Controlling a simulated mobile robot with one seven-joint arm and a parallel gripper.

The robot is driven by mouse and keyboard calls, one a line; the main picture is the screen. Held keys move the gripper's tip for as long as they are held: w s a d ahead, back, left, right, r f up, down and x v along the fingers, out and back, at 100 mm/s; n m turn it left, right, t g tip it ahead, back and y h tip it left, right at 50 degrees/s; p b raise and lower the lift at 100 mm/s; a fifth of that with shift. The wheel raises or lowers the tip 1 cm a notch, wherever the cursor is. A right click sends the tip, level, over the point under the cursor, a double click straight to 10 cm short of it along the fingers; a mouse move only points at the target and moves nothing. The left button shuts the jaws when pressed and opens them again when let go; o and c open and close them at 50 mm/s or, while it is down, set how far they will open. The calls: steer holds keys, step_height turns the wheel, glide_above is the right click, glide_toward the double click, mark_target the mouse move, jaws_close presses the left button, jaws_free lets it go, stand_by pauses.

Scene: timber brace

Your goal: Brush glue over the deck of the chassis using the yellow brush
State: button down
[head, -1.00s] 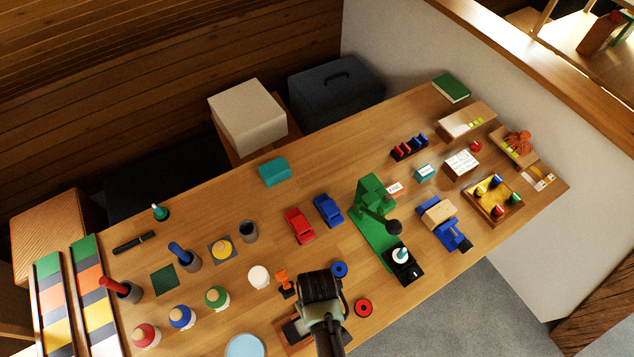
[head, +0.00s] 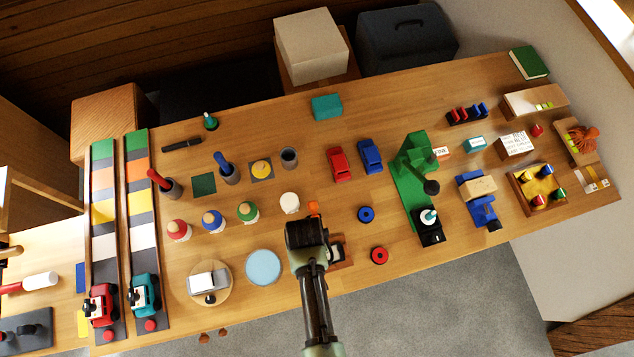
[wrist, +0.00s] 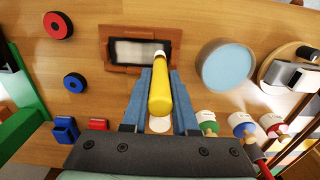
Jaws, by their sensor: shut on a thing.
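My gripper (wrist: 160,110) is shut on the yellow brush (wrist: 160,95), which lies lengthwise between the fingers in the wrist view. The brush's far end overlaps the right edge of a dark-wood framed tray with a pale inside (wrist: 128,50); I cannot tell whether they touch. In the head view my gripper (head: 305,235) hides the brush and part of this tray (head: 340,250). What looks like the chassis, a grey block with a white top (head: 207,281), sits on a round wooden disc (head: 225,292) at the front left. It also shows at the wrist view's right edge (wrist: 290,75).
A pale blue disc (head: 263,267) lies between my gripper and the wooden disc. Red, blue and green-topped pots (head: 213,221) stand behind. A blue ring (head: 366,214) and red ring (head: 379,255) lie to the right. Two striped lanes with toy cars (head: 144,295) are at left.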

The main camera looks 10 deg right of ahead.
steer(key=d, duration=0.7)
steer(key=shift+d, duration=0.4)
stand_by(0.3)
step_height(320, 180, up, 6)
steer(key=p, duration=0.6)
steer(key=shift+w, duration=0.1)
step_height(320, 180, up, 3)
steer(key=p, duration=0.3)
stand_by(0.4)
steer(key=shift+f, duration=0.2)
stand_by(0.9)
step_height(320, 180, down, 7)
steer(key=b, duration=0.5)
steer(key=shift+r, duration=0.2)
